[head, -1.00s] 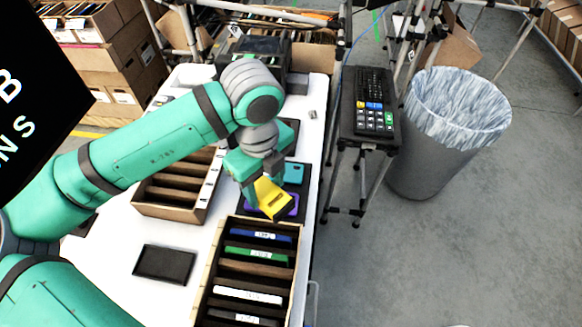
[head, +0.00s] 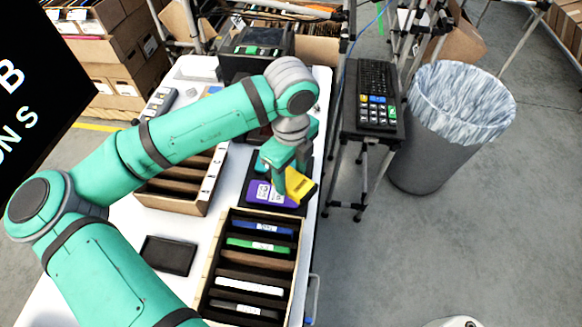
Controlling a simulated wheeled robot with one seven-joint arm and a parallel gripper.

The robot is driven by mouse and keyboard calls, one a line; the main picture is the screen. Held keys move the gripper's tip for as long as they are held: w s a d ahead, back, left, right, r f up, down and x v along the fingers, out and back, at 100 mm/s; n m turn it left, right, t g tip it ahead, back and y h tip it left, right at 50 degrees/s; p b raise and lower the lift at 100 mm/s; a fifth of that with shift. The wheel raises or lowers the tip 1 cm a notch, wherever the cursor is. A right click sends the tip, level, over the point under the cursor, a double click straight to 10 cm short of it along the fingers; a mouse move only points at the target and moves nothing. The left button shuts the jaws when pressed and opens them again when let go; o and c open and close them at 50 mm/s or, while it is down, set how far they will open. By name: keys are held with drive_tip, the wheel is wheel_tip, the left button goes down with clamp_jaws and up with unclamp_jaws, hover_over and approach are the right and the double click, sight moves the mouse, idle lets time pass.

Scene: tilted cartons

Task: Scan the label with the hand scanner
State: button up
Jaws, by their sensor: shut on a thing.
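My gripper (head: 286,172) is shut on a yellow and black object (head: 299,187), which looks like the hand scanner, and holds it tilted above the dark pad on the table. A purple item (head: 253,197) with small pale marks, which may be a label (head: 263,190), lies on the dark pad (head: 290,209), just left of the yellow object. The gap between the yellow object and the purple item is hard to judge. My gripper and arm hide part of the pad behind them.
A tilted crate (head: 206,297) with several labelled cartons stands in front. A slotted brown box (head: 147,199) and a flat black tray (head: 168,254) are at left. A keypad stand (head: 378,115) and a lined bin (head: 432,150) stand right. A dark printer-like machine is at the back.

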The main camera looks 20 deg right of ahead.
idle(0.4)
drive_tip(key=shift+r, duration=2.45)
